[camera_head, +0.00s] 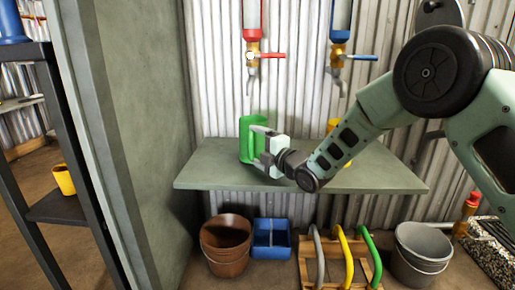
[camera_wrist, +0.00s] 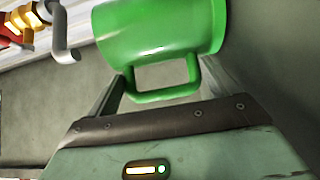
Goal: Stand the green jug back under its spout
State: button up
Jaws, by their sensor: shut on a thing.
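The green jug (camera_head: 247,135) is upright at the left part of the grey-green shelf (camera_head: 215,176), roughly below the brass tap and spout (camera_head: 252,68) of the red-collared tube. I cannot tell whether its base touches the shelf. My gripper (camera_head: 266,147) is at the jug's right side, shut on its handle. In the wrist view the jug (camera_wrist: 160,30) lies at the top, with its handle between the fingers of my gripper (camera_wrist: 162,88). A grey spout (camera_wrist: 66,42) shows at the upper left there.
A blue-collared tube with a tap (camera_head: 339,50) hangs to the right. A yellow thing (camera_head: 332,125), mostly hidden by my arm, stands below it. A brown bucket (camera_head: 226,240), blue tray (camera_head: 270,240), rack and grey buckets (camera_head: 420,250) are underneath. A wall (camera_head: 140,130) rises at left.

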jog(key=shift+f+b, duration=0.4)
jog(key=shift+b, duration=0.05)
dwell(0.5)
jog(key=o, duration=1.1)
jog(key=p+v, duration=0.5)
jog(key=v, duration=1.2)
jog(key=s+d+r+m+g+h+p, duration=0.15)
jog(key=s+m+g+h, duration=0.35)
jog(key=s, duration=0.7)
jog(key=s+d+r+m+g+h+p, duration=0.1)
jog(key=s+r+m+g+h+p, duration=0.2)
jog(key=s+m, duration=0.6)
jog(key=s+d+r+m+g+h+p, duration=0.1)
jog(key=s+d+r+m+g+h, duration=0.3)
jog(key=s, duration=1)
notch_tip(320, 180, up, 36)
jog(key=a+g+p, duration=0.1)
jog(key=a+p, duration=0.1)
jog(key=p, duration=3.6)
jog(key=shift+m+y, duration=0.3)
jog(key=shift+m, duration=0.1)
